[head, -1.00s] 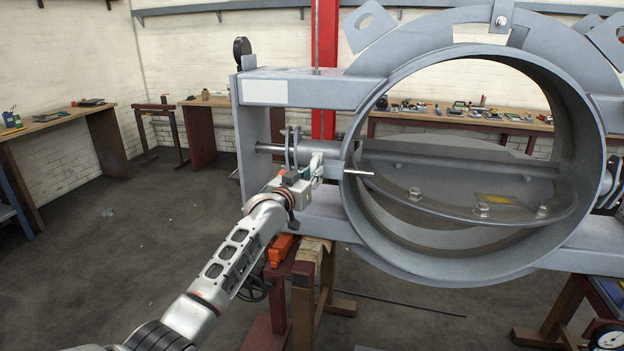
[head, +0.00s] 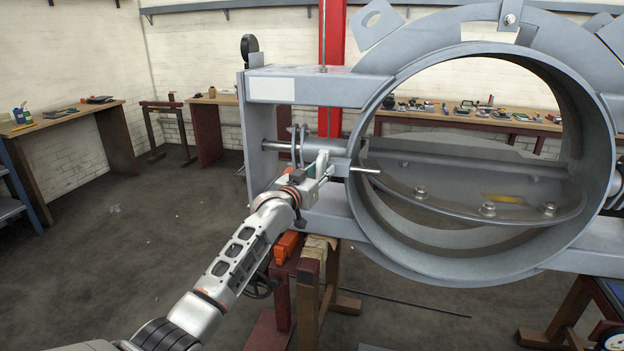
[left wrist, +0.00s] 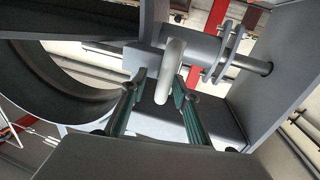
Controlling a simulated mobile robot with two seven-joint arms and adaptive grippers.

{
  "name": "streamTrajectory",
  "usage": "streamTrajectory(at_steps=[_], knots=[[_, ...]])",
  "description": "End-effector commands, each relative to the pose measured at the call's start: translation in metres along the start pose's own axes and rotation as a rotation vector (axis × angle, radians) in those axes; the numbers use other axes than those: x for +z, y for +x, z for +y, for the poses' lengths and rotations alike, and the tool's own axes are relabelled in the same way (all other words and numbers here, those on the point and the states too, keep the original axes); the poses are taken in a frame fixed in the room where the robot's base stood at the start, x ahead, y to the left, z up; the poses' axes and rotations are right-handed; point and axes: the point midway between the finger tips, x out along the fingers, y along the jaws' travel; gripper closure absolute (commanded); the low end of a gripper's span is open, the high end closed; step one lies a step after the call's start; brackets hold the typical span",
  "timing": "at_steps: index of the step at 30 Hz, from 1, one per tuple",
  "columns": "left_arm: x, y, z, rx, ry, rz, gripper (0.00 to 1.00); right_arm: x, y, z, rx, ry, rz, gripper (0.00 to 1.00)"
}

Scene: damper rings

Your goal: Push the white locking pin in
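The white locking pin (left wrist: 168,76) shows in the left wrist view as a smooth white rod in front of the grey damper frame. In the head view, a pale rod end (head: 366,170), which looks like part of it, sticks out at the left side of the large grey damper ring (head: 352,215). My left gripper (head: 324,163) is at the frame just left of the ring. In the left wrist view its green fingers (left wrist: 159,82) stand apart, one on each side of the white rod. I cannot tell whether either finger touches it. My right gripper is not in view.
A grey shaft (head: 283,146) with curved plates lies just behind my left gripper. The frame's beams run above and below it. A wood-topped stand (head: 308,270) is under the frame. Workbenches (head: 60,118) line the walls, and the floor at left is open.

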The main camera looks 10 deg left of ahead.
Motion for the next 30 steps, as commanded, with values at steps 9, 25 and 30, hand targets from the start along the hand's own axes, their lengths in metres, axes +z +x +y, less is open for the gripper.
streamTrajectory(at_steps=[9, 25, 30], knots=[[0.001, -0.042, -0.001, 0.0, 0.001, 0.001, 0.7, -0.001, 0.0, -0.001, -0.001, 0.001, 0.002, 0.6], [0.0, -0.111, 0.001, 0.001, 0.0, 0.0, 0.7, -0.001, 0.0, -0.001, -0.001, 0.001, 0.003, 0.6], [0.001, -0.115, 0.001, 0.001, -0.001, -0.001, 0.7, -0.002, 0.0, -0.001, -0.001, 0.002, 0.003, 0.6]])
